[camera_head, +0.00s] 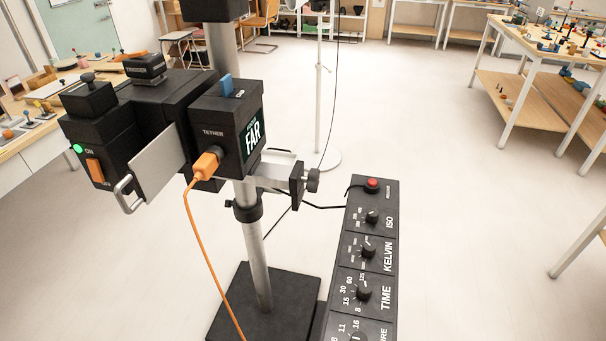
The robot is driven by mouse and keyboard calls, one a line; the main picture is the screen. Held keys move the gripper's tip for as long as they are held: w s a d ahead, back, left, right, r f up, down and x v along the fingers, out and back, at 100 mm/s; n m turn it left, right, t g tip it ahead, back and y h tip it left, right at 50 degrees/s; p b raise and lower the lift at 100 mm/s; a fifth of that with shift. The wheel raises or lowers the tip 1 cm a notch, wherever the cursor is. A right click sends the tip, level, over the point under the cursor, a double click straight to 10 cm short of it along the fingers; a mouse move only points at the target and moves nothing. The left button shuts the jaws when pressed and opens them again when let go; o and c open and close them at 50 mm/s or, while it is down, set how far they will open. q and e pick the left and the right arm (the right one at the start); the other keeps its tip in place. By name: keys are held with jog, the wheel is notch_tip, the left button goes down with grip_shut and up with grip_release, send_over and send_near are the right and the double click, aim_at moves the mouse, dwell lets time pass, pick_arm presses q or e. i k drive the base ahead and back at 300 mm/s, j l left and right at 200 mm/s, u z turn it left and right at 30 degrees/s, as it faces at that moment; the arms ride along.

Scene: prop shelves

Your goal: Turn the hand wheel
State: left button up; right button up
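A dark ridged knob (313,180), which may be the hand wheel, sits at the right end of a grey bracket beside the metal column (257,255). A black camera-like device (170,90) is mounted on the column. It has a box marked FAR (228,125), an orange lever (95,170) beside the word ON, a lit green lamp (78,148) and a grey plate with a handle (155,160). I cannot tell for sure which part is the hand wheel. Neither of my grippers is in view.
An orange cable (203,240) hangs from the box. A black panel (375,230) with dials and a red button (372,184) stands right of the column's black base (265,305). Tables stand at the left (45,140) and right (545,115).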

aim_at(312, 180)
jog(key=l+u, duration=0.35)
jog(key=l, duration=0.25)
jog(key=i+l+u, duration=0.1)
jog(key=l+u, duration=0.55)
